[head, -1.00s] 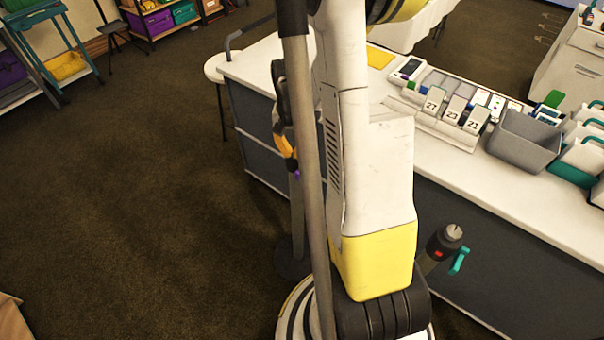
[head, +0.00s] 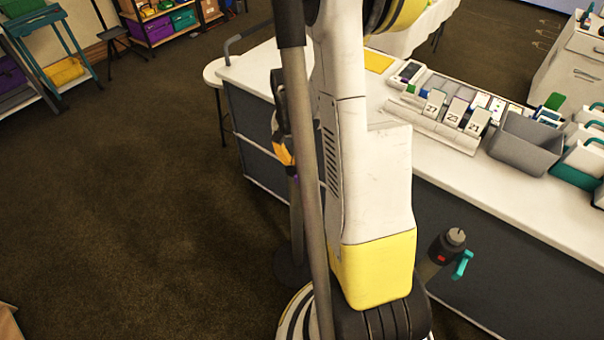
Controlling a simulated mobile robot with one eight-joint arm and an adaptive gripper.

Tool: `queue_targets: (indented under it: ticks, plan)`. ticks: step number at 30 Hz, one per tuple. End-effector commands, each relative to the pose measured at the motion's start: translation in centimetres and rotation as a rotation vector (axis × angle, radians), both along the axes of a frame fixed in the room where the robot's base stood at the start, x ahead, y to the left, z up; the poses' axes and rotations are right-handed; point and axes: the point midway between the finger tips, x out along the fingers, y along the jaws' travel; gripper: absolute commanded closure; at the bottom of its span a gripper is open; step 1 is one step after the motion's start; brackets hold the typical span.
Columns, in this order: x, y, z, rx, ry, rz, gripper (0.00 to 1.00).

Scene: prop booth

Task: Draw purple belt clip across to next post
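A dark post (head: 295,225) on a round black base stands by the counter's front, partly hidden behind my arm. At its upper part is a small purple spot (head: 296,178), perhaps the purple belt clip; it is too small to be sure. A black and orange part (head: 282,151), which seems to be my gripper, is right beside that spot, half covered by my column. Its fingers cannot be made out, nor whether it holds anything. A second post (head: 447,246), with a dark head, grey cap and red mark, stands to the right of my arm. A teal clip (head: 462,264) sticks out from its head.
A long white counter (head: 520,200) with dark panels runs behind the posts. On it are a grey bin (head: 524,143), numbered cards (head: 455,112) and a yellow sheet (head: 378,61). A white stool (head: 213,73) stands at its left end. The carpet (head: 130,200) on the left is clear.

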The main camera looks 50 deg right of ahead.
Motion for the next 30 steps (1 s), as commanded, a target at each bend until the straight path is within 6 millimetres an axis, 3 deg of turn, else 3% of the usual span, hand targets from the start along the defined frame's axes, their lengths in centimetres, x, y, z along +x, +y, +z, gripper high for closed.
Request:
queue_targets:
  ticks: [17,30]
  plan:
    - [0.0,0.0,-0.1,0.0,0.0,0.0,1.0]
    - [0.0,0.0,-2.3,0.0,0.0,0.0,1.0]
